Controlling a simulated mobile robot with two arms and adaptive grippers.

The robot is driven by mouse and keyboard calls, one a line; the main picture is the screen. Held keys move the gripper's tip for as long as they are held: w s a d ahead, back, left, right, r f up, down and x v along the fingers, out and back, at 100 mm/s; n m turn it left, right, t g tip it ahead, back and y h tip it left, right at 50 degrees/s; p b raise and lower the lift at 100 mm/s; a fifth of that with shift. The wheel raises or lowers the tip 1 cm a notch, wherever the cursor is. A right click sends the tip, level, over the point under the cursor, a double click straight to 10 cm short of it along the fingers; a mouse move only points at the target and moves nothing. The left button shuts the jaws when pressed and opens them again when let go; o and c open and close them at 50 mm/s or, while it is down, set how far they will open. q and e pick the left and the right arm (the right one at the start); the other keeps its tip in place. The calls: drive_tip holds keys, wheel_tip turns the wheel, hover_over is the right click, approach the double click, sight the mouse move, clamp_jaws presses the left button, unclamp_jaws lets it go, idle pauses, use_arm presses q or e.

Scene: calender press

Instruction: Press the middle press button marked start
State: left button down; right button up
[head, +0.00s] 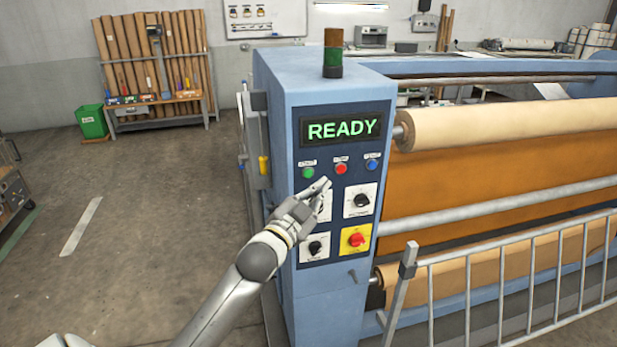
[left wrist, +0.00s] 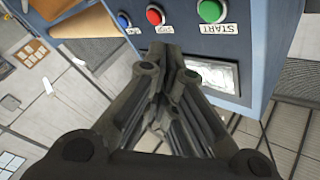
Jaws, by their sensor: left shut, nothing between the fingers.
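The press panel has a row of three round buttons: green (head: 308,173), red (head: 341,169) and blue (head: 372,165) from left to right. In the left wrist view the row is turned around, and the green button (left wrist: 211,11) at the right has the label START upside down. The red button (left wrist: 155,15) is the middle one. My left gripper (head: 322,185) is shut and empty, just below the row, between the green and red buttons. In the left wrist view its fingers (left wrist: 170,65) point toward the panel, apparently apart from the buttons. My right gripper is not in view.
A READY display (head: 343,130) is above the buttons. Below are dial switches (head: 360,199) and a red knob on a yellow plate (head: 356,239). A metal guard rail (head: 500,290) stands at the right. The floor at the left is open.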

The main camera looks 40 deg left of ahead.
sight(311, 177)
use_arm(q)
drive_tip(key=shift+w+a, duration=1.45)
drive_tip(key=shift+a, duration=0.25)
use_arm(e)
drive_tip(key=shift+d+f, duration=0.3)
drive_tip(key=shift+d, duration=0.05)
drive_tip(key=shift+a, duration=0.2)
use_arm(q)
drive_tip(key=shift+w+a, duration=0.25)
drive_tip(key=shift+a, duration=0.1)
drive_tip(key=shift+w+a+r, duration=0.1)
drive_tip(key=shift+w+a, duration=0.15)
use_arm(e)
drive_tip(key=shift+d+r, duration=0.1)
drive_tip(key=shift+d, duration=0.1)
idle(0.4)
use_arm(q)
drive_tip(key=shift+s+d+p, duration=0.3)
drive_tip(key=shift+s+d, duration=0.25)
drive_tip(key=shift+d, duration=0.05)
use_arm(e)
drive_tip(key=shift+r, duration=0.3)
